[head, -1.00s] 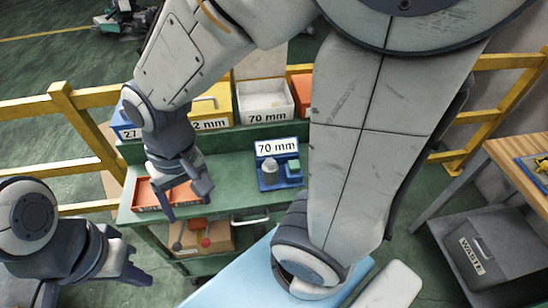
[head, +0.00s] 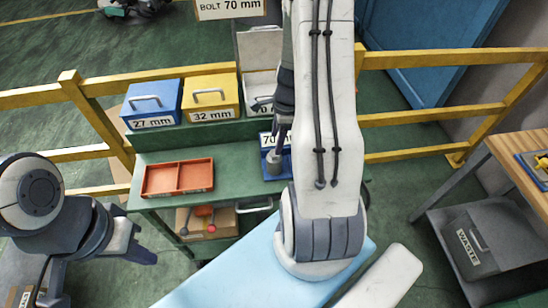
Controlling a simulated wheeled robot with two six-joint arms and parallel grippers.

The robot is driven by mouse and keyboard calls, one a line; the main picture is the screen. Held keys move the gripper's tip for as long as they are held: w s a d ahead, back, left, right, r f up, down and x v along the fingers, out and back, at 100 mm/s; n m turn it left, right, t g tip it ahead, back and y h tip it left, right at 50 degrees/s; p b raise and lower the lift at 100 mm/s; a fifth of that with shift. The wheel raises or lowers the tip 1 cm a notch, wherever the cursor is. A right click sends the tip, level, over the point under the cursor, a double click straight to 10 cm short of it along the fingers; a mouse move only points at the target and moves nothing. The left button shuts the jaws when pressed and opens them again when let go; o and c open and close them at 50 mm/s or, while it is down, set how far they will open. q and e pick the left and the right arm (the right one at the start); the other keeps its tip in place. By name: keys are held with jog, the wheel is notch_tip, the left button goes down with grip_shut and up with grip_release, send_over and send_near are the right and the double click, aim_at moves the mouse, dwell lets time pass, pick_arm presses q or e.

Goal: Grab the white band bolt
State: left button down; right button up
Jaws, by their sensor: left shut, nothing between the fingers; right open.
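No bolt with a white band can be made out. The white bin (head: 259,84) at the back of the green bench has its lid up, and my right arm hides part of it and its label. My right gripper (head: 275,158) is open and points down at the blue holder (head: 270,168) with the 70 mm label. My arm and gripper cover much of this holder, so I cannot tell if they touch. My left gripper (head: 146,254) is shut and empty at the lower left, away from the bench.
A blue 27 mm box (head: 152,103) and a yellow 32 mm box (head: 211,97) stand left of the white bin. An empty orange divided tray (head: 178,178) lies on the bench's left. Yellow rails (head: 90,128) run behind. A grey WASTE box (head: 480,250) stands at right.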

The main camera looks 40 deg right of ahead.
aim_at(274, 161)
jog(key=f, duration=0.6)
jog(key=shift+w+a, duration=0.2)
grip_shut()
